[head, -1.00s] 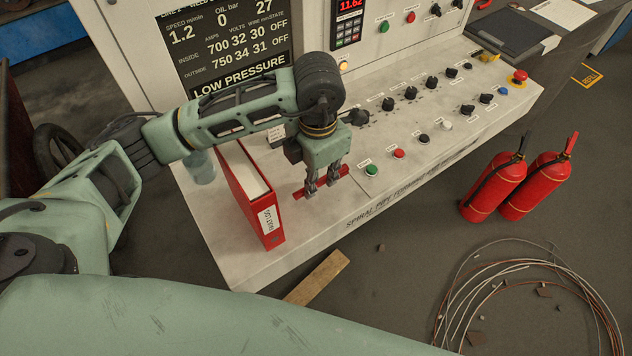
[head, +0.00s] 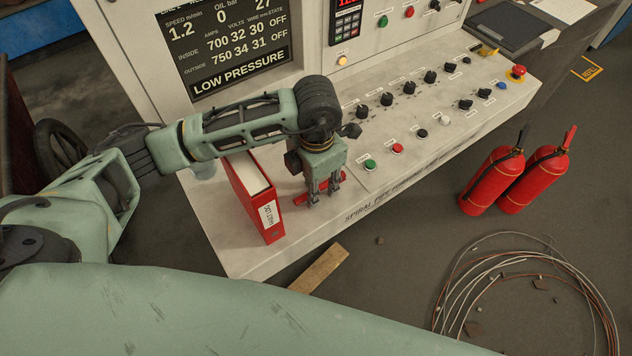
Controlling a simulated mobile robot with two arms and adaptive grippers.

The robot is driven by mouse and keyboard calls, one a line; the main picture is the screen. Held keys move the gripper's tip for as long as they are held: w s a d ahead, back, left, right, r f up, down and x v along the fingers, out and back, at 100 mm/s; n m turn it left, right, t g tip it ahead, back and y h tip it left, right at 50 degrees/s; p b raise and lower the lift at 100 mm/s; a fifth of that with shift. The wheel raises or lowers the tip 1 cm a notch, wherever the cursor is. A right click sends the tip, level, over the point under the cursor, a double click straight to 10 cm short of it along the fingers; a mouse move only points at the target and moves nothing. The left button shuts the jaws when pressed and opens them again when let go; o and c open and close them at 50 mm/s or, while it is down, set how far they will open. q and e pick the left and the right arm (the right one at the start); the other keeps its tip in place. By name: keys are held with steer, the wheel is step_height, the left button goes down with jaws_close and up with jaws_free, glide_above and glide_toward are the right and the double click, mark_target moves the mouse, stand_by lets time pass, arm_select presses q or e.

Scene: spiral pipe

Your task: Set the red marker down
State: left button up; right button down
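The red marker (head: 300,201) lies crosswise at the fingertips of my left gripper (head: 324,194), its ends showing on either side. The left gripper points down and appears shut on the marker. The marker is at or just above the pale top of the control desk (head: 240,238), to the right of the red binder. Whether it touches the desk is hard to tell. The fingers hide part of the marker. My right gripper is not in view.
The red binder (head: 246,205) stands close to the left of the gripper. Green (head: 370,165) and red (head: 397,149) buttons and several black knobs lie to the right. Two fire extinguishers (head: 492,180) and coiled wire (head: 470,300) are on the floor.

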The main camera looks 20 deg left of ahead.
arm_select(q)
steer(key=shift+r, duration=0.6)
step_height(320, 180, up, 11)
steer(key=b, duration=0.2)
steer(key=shift+b, duration=0.35)
steer(key=shift+c, duration=0.5)
stand_by(1.3)
